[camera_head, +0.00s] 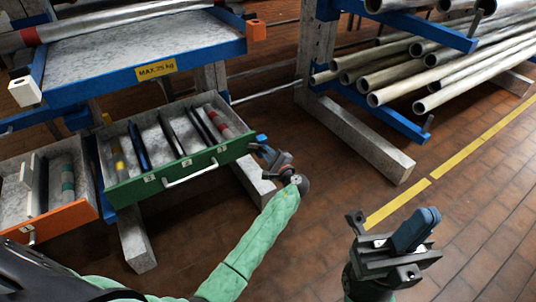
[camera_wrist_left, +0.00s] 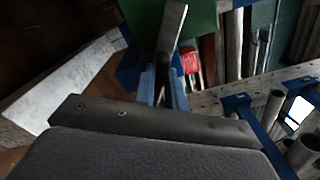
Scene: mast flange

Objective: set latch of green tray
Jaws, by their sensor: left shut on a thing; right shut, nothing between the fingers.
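The green tray (camera_head: 190,173) is pulled out below the shelf, with its grey bar handle (camera_head: 190,174) on the front face. My left gripper (camera_head: 258,147) is at the tray's right front corner, shut on a small part there that appears to be the latch. In the left wrist view my fingers (camera_wrist_left: 163,82) meet around a grey metal lever (camera_wrist_left: 172,25), in front of the green panel (camera_wrist_left: 198,16). The latch is mostly hidden by the fingers. My right gripper (camera_head: 392,252) is shut and empty over the floor at right.
An orange tray (camera_head: 55,222) stands left of the green one. A blue shelf marked MAX. 75 kg (camera_head: 156,70) is above. A pipe rack (camera_head: 395,120) with grey legs stands behind at right. Brown tiled floor with a yellow line (camera_head: 398,203) is free at right.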

